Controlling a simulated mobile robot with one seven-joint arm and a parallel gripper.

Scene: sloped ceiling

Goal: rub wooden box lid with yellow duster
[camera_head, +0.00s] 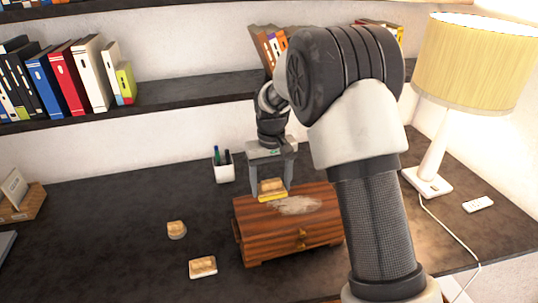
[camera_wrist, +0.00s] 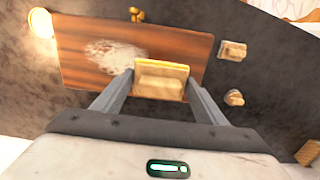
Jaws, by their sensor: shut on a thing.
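The wooden box (camera_head: 270,228) stands on the dark desk, with reddish-brown striped sides and small knobs on its front. A pale, chalky smudge (camera_head: 297,205) lies on its lid, and the smudge also shows in the wrist view (camera_wrist: 112,53). My gripper (camera_head: 271,186) is shut on the yellow duster (camera_head: 272,196), a block with a tan wooden back and a yellow underside. The duster is at the lid's left back part, beside the smudge. In the wrist view the duster (camera_wrist: 161,82) sits between my two fingers over the lid's edge. I cannot tell whether it touches the lid.
Two tan blocks, one (camera_head: 203,267) and another (camera_head: 176,230), lie left of the box. A white pen cup (camera_head: 223,167) stands close behind it. A lamp (camera_head: 431,178) with a trailing cord stands at right. A bookshelf (camera_head: 180,96) runs above the desk. The left desk is mostly clear.

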